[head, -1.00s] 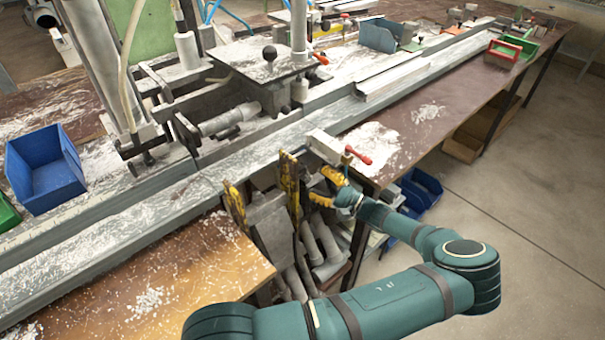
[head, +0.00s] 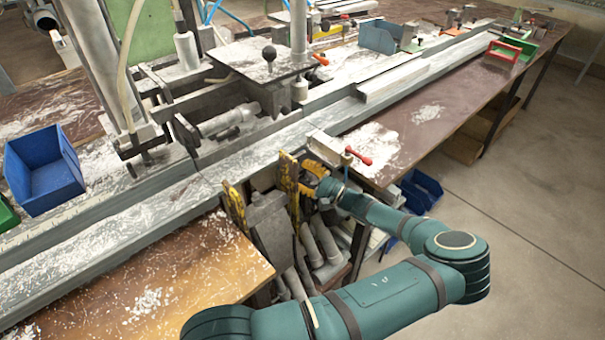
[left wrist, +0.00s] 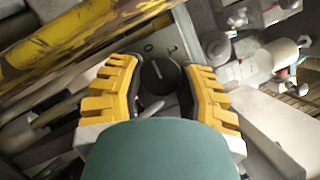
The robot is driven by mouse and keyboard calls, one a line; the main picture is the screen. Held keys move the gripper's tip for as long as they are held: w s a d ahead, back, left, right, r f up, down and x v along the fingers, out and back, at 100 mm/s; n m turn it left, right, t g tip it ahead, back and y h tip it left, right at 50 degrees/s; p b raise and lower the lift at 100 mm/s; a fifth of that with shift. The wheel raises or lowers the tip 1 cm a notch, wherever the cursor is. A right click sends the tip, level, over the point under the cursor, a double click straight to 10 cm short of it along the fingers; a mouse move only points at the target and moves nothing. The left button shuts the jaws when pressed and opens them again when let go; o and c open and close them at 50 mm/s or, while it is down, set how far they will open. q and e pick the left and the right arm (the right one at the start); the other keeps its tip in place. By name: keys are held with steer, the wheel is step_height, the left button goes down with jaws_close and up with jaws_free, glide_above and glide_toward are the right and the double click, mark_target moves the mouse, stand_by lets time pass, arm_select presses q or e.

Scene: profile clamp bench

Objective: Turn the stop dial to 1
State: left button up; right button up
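The stop dial (left wrist: 160,76) is a round black knob with a pale pointer line, seen in the left wrist view. Its line tilts up and to the left, roughly toward the mark 0 on the grey plate; the mark 1 is to the right of the 0. My left gripper (head: 312,178) has yellow fingers and is at the bench's front side. In the left wrist view its fingers (left wrist: 160,72) stand apart on both sides of the dial; firm contact is not visible. In the head view the dial is hidden. My right gripper is not in view.
Yellow upright bars (head: 289,181) stand just left of the gripper. A clamp with a red handle (head: 358,156) sits above it on the bench edge. A blue bin (head: 45,172) is on the left, and blue bins (head: 420,190) are below the bench. Floor at the right is clear.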

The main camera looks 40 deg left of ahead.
arm_select(q)
steer(key=m+p, duration=0.1)
steer(key=m, duration=0.1)
steer(key=m+t+y+p, duration=0.1)
steer(key=m+p, duration=0.1)
steer(key=shift+m+t, duration=0.3)
steer(key=shift+s+f+m+t+y+p, duration=0.1)
steer(key=shift+m+t+y+p, duration=0.35)
steer(key=shift+m, duration=0.65)
steer(key=shift+m+t+y+p, duration=0.25)
steer(key=shift+m+t+p, duration=0.3)
steer(key=shift+m, duration=0.55)
steer(key=o, duration=0.9)
steer(key=shift+f, duration=0.1)
